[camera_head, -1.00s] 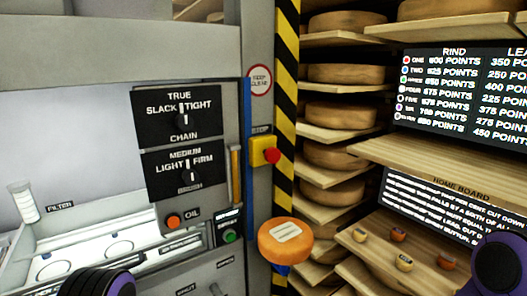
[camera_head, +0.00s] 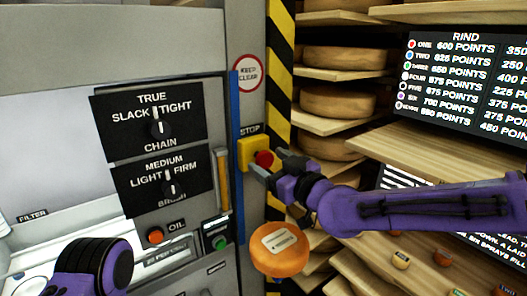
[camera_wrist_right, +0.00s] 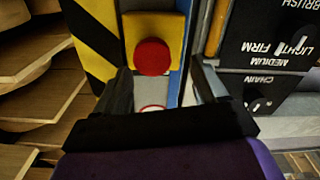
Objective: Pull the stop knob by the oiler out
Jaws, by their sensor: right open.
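The stop knob (camera_head: 264,159) is a red round knob on a yellow box (camera_head: 246,153) under a STOP label, on the grey post beside the machine panel. In the right wrist view the red knob (camera_wrist_right: 152,57) appears ahead, between my finger lines. My right gripper (camera_head: 272,165) is open, with its fingertips close to the knob's right side in the head view. In the wrist view the fingers (camera_wrist_right: 161,75) are apart with nothing held; contact with the knob cannot be told. Of my left arm only a purple and black part shows; its gripper is out of view.
An orange button (camera_head: 155,235) labelled OIL and a green button (camera_head: 220,243) sit low on the panel. Two black dial plates (camera_head: 120,128) are above. An orange cheese wheel (camera_head: 280,262) is below the knob. Wooden shelves with cheese wheels (camera_head: 333,103) stand right of the striped post.

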